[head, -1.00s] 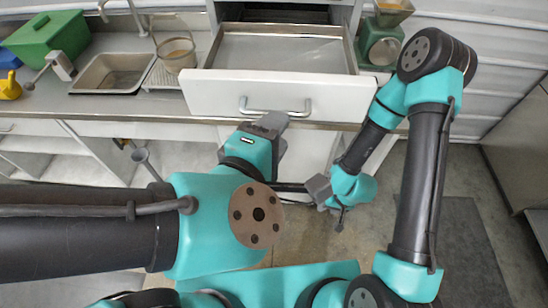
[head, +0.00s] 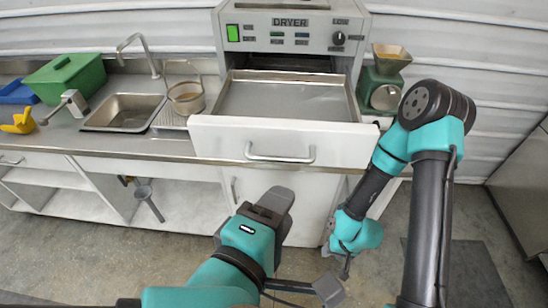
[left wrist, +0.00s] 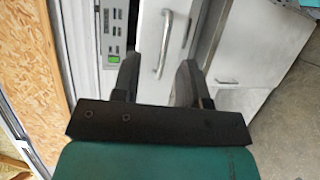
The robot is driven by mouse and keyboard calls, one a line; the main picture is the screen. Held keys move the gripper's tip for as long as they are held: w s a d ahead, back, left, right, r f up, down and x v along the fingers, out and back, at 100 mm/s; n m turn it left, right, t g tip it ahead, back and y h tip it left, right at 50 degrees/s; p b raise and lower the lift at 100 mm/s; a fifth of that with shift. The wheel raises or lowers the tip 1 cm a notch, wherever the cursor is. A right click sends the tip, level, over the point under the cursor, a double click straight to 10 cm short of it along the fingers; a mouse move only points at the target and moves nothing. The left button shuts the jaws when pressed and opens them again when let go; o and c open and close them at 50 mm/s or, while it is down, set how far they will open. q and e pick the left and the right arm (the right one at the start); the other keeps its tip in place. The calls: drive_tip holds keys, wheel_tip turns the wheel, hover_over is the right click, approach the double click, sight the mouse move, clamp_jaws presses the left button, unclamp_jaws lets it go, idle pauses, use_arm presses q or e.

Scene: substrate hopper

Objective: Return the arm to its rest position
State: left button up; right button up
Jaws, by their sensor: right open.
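My left gripper (head: 275,202) points up and away in front of the cabinet, below the open drawer (head: 222,130), and touches nothing that I can see. In the left wrist view its two dark fingers (left wrist: 157,82) are spread apart and empty, with the drawer handle (left wrist: 164,45) visible beyond the gap. My right arm comes down from the right, folded at its elbow. My right gripper (head: 329,232) is low in front of the cabinet, right of the left one. It is open but mostly hidden behind its teal wrist.
The dryer (head: 290,32) stands behind the pulled-out drawer, whose metal tray looks empty. A sink (head: 122,112), a basket (head: 186,98) and a green box (head: 68,76) are on the left counter. A scale with a hopper (head: 386,78) stands right. The floor in front is open.

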use_arm(q)
drive_tip(key=w+a+f+n+g+y, duration=0.1)
drive_tip(key=w+a+f+n+y, duration=0.35)
drive_tip(key=w+a, duration=0.4)
drive_tip(key=w+a+f+n+g+y, duration=0.1)
drive_tip(key=w+a+f+n+y, duration=0.3)
drive_tip(key=w+a, duration=0.5)
drive_tip(key=w+a+f+m+g+h, duration=0.1)
drive_tip(key=w+a+f+m+g, duration=0.3)
drive_tip(key=f, duration=0.7)
drive_tip(key=a+f+m+g+h, duration=0.1)
drive_tip(key=a+f+m, duration=0.1)
drive_tip(key=f+m, duration=0.75)
drive_tip(key=s+f+m+g+h, duration=0.1)
drive_tip(key=s+f+m+g, duration=0.2)
drive_tip(key=f, duration=0.8)
drive_tip(key=s+a+f+m+g+h, duration=0.1)
drive_tip(key=s+f, duration=0.4)
drive_tip(key=f, duration=0.6)
drive_tip(key=shift+s+m+g, duration=0.25)
drive_tip(key=shift+m+g, duration=0.65)
